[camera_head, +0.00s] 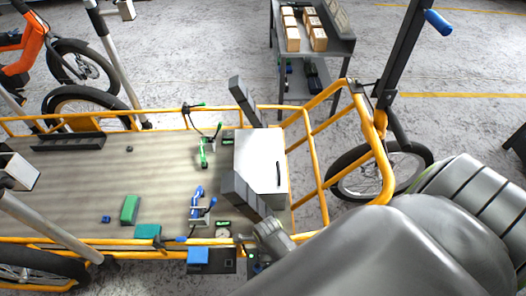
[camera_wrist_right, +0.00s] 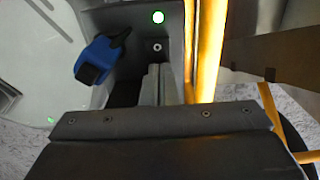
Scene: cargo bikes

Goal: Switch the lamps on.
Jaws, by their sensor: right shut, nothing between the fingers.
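My right arm (camera_head: 430,240) comes in from the lower right of the head view and ends near the bike's front rail. My right gripper (camera_wrist_right: 155,85) shows in the right wrist view, its two narrow grey fingers together and empty. They point into a dark grey recess beside an orange rail (camera_wrist_right: 207,50). In the head view a blue block (camera_head: 210,255) sits outside the front rail. I cannot tell which parts are lamps.
The cargo bed (camera_head: 70,180) has yellow-orange rails. A white box (camera_head: 260,160) stands at its right end. Green (camera_head: 205,150) and blue (camera_head: 198,203) clamp-like parts and a green block (camera_head: 129,209) lie there. A shelf cart (camera_head: 338,47) with cartons stands behind.

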